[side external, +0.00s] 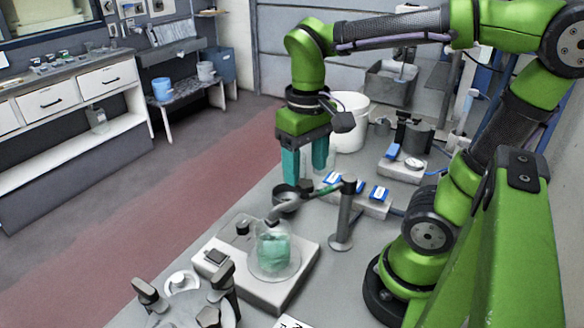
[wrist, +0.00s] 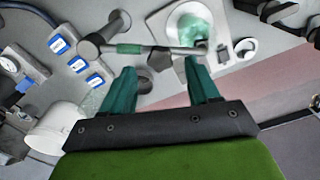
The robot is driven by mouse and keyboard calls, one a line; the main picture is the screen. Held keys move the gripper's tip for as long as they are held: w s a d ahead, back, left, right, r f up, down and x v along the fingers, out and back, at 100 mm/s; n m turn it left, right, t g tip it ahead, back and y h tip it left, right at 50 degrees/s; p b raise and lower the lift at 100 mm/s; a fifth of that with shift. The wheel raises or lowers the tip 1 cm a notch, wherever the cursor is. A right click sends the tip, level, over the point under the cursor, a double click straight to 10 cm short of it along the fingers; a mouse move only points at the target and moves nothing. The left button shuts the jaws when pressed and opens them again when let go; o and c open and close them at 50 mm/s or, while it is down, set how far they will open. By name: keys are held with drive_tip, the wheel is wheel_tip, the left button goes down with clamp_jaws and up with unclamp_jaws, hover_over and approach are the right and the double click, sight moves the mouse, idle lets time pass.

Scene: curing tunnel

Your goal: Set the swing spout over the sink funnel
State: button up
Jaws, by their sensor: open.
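The swing spout is a grey tube with a green sleeve (side external: 328,188) on an upright post (side external: 342,218). Its bent end (side external: 275,213) points over a glass beaker of green liquid (side external: 273,250). The wrist view shows the green sleeve (wrist: 131,49) and the spout's end over the beaker (wrist: 192,28). The sink funnel (side external: 286,199) is a dark round cup behind the spout; it shows partly in the wrist view (wrist: 144,82). My gripper (side external: 305,176) has teal fingers, open and empty, pointing down near the spout and funnel. In the wrist view, my fingertips (wrist: 158,70) lie beside the tube, apparently not touching it.
The beaker stands on a pale hotplate-like block (side external: 285,292). A block with blue-labelled items (side external: 362,202) lies right of the funnel. A white bucket (side external: 350,125) and a gauge unit (side external: 405,165) stand behind. A clamp-like fixture (side external: 188,305) is at the front.

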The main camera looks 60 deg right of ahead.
sight(315, 196)
drive_tip(key=shift+f, duration=1.45)
drive_tip(key=shift+c, duration=0.2)
clamp_jaws()
